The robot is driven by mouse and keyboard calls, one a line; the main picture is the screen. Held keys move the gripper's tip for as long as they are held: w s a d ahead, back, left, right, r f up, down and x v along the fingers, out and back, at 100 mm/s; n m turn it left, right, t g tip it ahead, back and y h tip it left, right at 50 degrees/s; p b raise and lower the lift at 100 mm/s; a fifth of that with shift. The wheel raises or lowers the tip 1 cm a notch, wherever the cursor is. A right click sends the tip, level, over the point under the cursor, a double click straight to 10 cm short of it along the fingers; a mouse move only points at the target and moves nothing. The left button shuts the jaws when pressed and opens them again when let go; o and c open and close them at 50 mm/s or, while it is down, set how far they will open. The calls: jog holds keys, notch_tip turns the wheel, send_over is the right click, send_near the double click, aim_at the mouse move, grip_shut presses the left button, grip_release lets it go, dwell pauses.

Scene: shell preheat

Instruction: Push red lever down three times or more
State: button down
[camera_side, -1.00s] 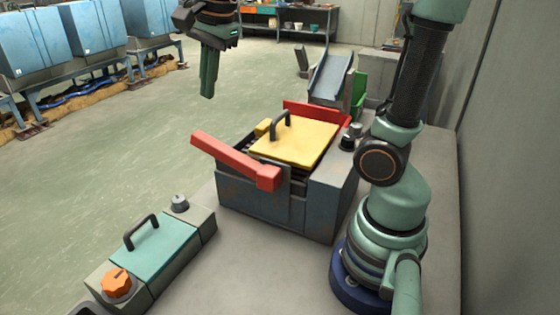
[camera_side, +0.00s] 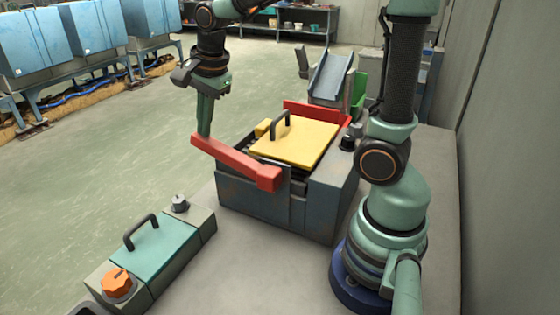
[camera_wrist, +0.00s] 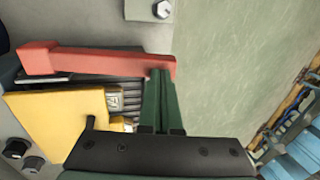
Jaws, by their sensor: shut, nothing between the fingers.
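The red lever (camera_side: 236,162) runs along the left front of the grey machine box (camera_side: 262,205), tilted up toward its far left end. My gripper (camera_side: 204,132) is shut and empty, pointing down at the lever's raised left end. Its tips are at or just behind that end; I cannot tell whether they touch. In the wrist view the red lever (camera_wrist: 95,62) lies across the upper left, and the shut green fingers of my gripper (camera_wrist: 161,72) reach its right end.
A yellow lid (camera_side: 296,142) with a dark handle covers the box top. A teal-lidded box (camera_side: 155,250) with an orange knob (camera_side: 117,283) stands at front left. A grey chute (camera_side: 331,75) is behind the machine. The floor at left is open.

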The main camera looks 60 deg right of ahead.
aim_at(200, 142)
jog(key=shift+w+f+g, duration=0.35)
jog(key=shift+f+g, duration=0.15)
jog(key=shift+f, duration=0.25)
jog(key=shift+w+f+g, duration=0.3)
jog(key=shift+f+g, duration=0.2)
jog(key=shift+f, duration=0.2)
jog(key=shift+w+f+g, duration=0.2)
jog(key=shift+f+g, duration=0.2)
jog(key=shift+f, duration=0.2)
jog(key=shift+w+f+g, duration=0.15)
jog(key=shift+f+g, duration=0.25)
jog(key=shift+f, duration=0.15)
jog(key=shift+w+f+g, duration=0.1)
jog(key=shift+f+g, duration=0.2)
jog(key=shift+f, duration=1.15)
notch_tip(200, 142, up, 15)
jog(key=w, duration=0.2)
jog(key=shift+w+f, duration=0.2)
jog(key=shift+w, duration=0.2)
